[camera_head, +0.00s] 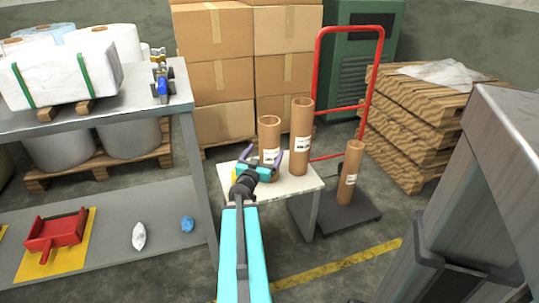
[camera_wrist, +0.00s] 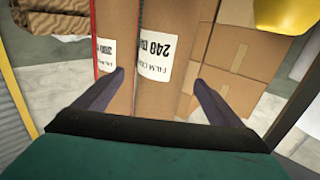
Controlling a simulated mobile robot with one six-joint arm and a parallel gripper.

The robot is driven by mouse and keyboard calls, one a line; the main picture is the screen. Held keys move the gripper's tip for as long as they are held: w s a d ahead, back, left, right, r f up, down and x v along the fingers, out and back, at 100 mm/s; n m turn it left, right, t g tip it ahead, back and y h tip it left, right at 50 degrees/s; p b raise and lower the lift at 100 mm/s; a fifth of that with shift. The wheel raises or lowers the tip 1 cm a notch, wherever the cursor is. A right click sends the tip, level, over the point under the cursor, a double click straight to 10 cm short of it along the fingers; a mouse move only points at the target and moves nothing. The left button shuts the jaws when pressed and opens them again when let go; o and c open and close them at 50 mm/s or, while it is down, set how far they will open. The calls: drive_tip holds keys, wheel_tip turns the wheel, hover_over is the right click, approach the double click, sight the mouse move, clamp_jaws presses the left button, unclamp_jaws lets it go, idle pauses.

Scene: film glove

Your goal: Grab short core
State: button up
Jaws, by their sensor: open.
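A shorter brown cardboard core (camera_head: 269,133) stands upright on a small white table, left of a taller core (camera_head: 301,120). My gripper (camera_head: 261,154) is open and empty, in front of the shorter core and hiding its lower part. In the wrist view the picture is upside down. The shorter core (camera_wrist: 178,85), with a white label reading 240, fills the space between the fingertips (camera_wrist: 158,78). The taller core (camera_wrist: 120,35) is close beside it on the left there. Whether the fingers reach around the core or stop short of it, I cannot tell.
The white table (camera_head: 307,186) is small. A red-handled cart (camera_head: 318,100) stands behind it to the right, with another core (camera_head: 349,172) on its deck. A grey shelf (camera_head: 130,107) is at left.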

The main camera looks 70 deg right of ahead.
drive_tip(key=shift+d, duration=0.8)
drive_tip(key=shift+w+d+b, duration=0.15)
drive_tip(key=shift+d+b, duration=0.3)
drive_tip(key=shift+d, duration=0.45)
drive_tip(key=shift+w+d+b, duration=0.15)
drive_tip(key=shift+d+b, duration=0.3)
drive_tip(key=shift+d, duration=1.25)
drive_tip(key=c, duration=1.2)
drive_tip(key=shift+r, duration=0.2)
